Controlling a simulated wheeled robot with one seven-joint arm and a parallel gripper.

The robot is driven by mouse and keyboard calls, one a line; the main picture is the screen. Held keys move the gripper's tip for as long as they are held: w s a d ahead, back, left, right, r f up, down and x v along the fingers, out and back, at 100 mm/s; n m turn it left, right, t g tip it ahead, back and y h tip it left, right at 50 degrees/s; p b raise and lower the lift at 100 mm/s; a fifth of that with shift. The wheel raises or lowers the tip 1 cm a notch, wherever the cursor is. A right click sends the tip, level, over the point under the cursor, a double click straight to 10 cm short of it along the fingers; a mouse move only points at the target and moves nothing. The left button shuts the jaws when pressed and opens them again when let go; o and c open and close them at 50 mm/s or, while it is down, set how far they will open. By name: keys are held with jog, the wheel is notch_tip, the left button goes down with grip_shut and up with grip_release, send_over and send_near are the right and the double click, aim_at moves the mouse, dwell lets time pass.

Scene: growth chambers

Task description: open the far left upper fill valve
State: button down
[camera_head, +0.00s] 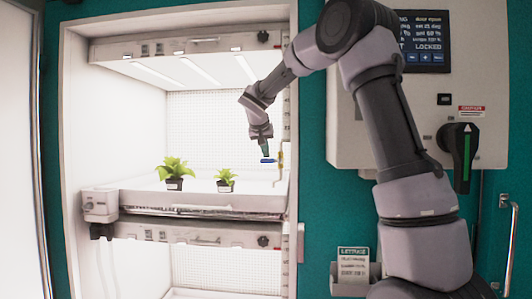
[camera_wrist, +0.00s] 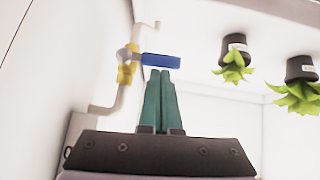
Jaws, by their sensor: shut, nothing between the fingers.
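The fill valve has a blue lever handle (camera_wrist: 161,60) on a yellow body (camera_wrist: 126,72), set in a pale bent pipe (camera_wrist: 108,114) along the chamber's side wall. In the head view the blue handle (camera_head: 268,161) sits at the right of the upper shelf, with the yellow body (camera_head: 281,160) beside it. The handle points sideways, across the pipe. My gripper (camera_head: 266,154) is shut and empty, with its green fingertips (camera_wrist: 161,73) very close to the handle. I cannot tell whether they touch it.
Two potted plants stand on the upper shelf, a larger one (camera_head: 174,173) and a smaller one (camera_head: 226,180). The lamp panel (camera_head: 185,70) hangs above and a lower tier (camera_head: 200,233) lies below. A control box with a black-and-green handle (camera_head: 459,157) is on the right wall.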

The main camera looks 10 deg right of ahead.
jog(key=shift+f, duration=0.1)
notch_tip(320, 180, down, 8)
jog(key=d+n+h, duration=0.1)
jog(key=n+h, duration=0.8)
jog(key=h, duration=0.3)
jog(key=shift+s+d+f+h, duration=0.15)
jog(key=shift+s+d+h, duration=0.1)
jog(key=shift+h, duration=0.15)
dwell(0.3)
jog(key=shift+a, duration=0.1)
